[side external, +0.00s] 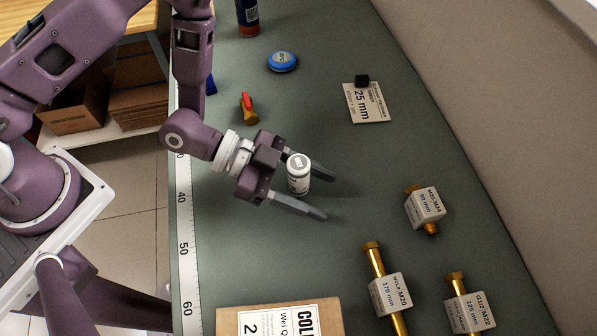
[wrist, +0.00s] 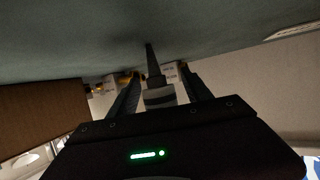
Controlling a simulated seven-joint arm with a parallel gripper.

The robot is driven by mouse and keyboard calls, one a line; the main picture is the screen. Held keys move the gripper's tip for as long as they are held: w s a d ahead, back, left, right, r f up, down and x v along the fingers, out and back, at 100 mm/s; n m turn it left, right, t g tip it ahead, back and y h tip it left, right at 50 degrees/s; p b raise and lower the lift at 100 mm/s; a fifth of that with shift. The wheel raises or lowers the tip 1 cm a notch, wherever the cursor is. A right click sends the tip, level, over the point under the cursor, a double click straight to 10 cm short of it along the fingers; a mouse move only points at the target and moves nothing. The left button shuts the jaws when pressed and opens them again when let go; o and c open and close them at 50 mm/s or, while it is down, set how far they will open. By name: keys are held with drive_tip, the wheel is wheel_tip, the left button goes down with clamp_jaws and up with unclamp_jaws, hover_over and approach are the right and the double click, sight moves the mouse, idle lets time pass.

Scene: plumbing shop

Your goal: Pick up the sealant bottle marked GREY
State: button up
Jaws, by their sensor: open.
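A small white bottle (side external: 298,176) with a pale cap stands upright on the green-grey bench. Its cap and side carry dark lettering too small to read, so I cannot tell whether it says GREY. My gripper (side external: 328,196) is open and low over the bench, its fingers reaching to the right. The bottle stands between the fingers, nearer the far one, which it partly hides. In the wrist view the bottle (wrist: 160,96) shows as a grey and white shape between my open fingers (wrist: 161,74). I cannot tell whether either finger touches it.
Brass fittings with white tags (side external: 388,292) lie to the front right. A cardboard box (side external: 225,322) is at the front edge. A blue round tin (side external: 282,61), a red-handled valve (side external: 248,108) and a 25 mm card (side external: 369,108) lie farther back. A measuring strip (side external: 186,248) runs along the left edge.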

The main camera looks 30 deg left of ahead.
clamp_jaws()
idle(0.3)
